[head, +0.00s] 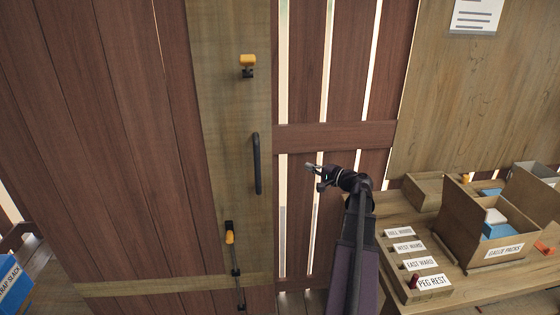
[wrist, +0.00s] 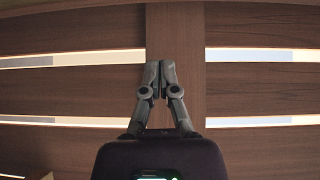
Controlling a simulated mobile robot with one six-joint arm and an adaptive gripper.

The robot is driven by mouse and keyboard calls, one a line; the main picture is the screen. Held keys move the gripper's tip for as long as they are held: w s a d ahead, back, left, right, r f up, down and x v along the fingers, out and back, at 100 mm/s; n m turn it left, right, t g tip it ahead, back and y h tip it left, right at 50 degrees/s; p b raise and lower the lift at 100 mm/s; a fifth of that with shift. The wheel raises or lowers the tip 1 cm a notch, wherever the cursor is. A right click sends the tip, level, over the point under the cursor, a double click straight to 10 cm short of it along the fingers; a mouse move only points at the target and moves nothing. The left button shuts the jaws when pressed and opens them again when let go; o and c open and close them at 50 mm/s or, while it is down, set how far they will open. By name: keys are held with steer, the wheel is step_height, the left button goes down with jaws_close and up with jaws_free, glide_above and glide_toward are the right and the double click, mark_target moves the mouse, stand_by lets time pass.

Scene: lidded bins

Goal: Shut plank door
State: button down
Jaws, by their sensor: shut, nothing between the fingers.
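The plank door (head: 110,140) fills the left of the head view, with red-brown boards and an olive upright board along its right edge. A black bar handle (head: 257,163) stands on that board, below a yellow-and-black catch (head: 247,66) and above a yellow-and-black latch (head: 230,238). I cannot tell whether the door sits flush with the slatted panel beside it. My gripper (head: 315,175) is right of the handle, apart from it, in front of the slatted panel. In the wrist view my gripper (wrist: 159,66) is shut and empty, its fingertips together.
The slatted panel (head: 345,137) right of the door has a cross rail and bright gaps; its boards (wrist: 255,88) fill the wrist view. A bench (head: 400,297) at right holds a labelled peg block (head: 412,262) and bins (head: 490,255). A blue box (head: 12,285) stands at lower left.

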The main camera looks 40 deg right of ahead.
steer(key=shift+s+d+r+t+h, duration=0.15)
steer(key=shift+s+d+t+h, duration=0.2)
steer(key=shift+d, duration=0.3)
steer(key=shift+w, duration=0.1)
steer(key=a+x, duration=0.3)
steer(key=x, duration=0.9)
steer(key=shift+a, duration=0.1)
stand_by(0.5)
